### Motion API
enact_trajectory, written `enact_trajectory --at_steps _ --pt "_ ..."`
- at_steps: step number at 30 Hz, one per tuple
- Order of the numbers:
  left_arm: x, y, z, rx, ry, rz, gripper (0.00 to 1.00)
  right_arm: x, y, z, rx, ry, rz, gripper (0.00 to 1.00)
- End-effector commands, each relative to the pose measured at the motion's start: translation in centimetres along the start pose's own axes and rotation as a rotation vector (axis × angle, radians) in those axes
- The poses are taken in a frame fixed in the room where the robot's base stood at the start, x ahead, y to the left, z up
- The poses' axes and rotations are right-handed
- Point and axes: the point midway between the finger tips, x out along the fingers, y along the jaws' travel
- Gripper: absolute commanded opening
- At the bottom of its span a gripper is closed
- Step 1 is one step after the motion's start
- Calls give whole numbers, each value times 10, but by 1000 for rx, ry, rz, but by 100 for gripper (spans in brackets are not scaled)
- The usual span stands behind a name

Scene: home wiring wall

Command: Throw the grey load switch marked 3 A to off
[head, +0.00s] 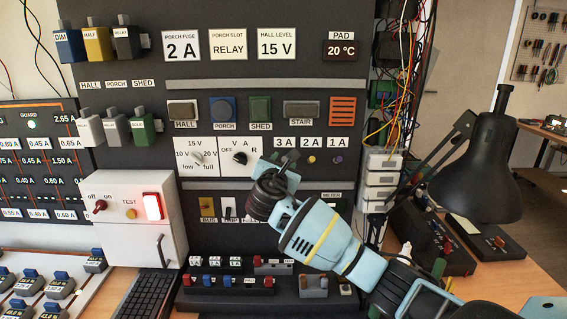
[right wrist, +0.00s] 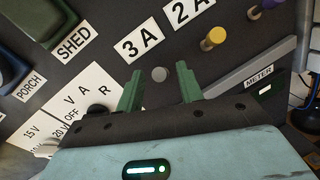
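The grey load switch (right wrist: 160,74) shows in the right wrist view as a small round grey end below the 3 A label (right wrist: 140,40). In the head view its label (head: 284,143) shows, but the switch is mostly hidden by my gripper. My right gripper (right wrist: 159,84) is open, with one green finger on each side of the switch and a gap to both. In the head view this gripper (head: 279,163) is close to the panel, just under the label. I cannot tell how deep the fingers reach around the switch. My left gripper is not in view.
The yellow 2 A switch (right wrist: 213,38) and the purple 1 A switch (head: 337,159) stand to the right. A V/A/R selector (head: 240,157) is to the left. A METER label (right wrist: 259,78) lies below. A black desk lamp (head: 475,180) and loose wires (head: 402,60) are on the right.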

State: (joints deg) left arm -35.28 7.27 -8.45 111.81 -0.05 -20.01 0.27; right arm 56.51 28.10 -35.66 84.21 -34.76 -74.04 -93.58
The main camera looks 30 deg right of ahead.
Motion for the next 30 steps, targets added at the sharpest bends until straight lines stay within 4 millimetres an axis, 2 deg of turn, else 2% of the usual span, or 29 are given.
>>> enact_trajectory --at_steps 9,18,30 --pt "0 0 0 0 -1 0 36 2 0 0 0 1 1 37" --pt "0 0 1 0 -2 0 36 2 0 0 0 1 0 0" --pt "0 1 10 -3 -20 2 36 1 -2 -6 7 -52 20 0"
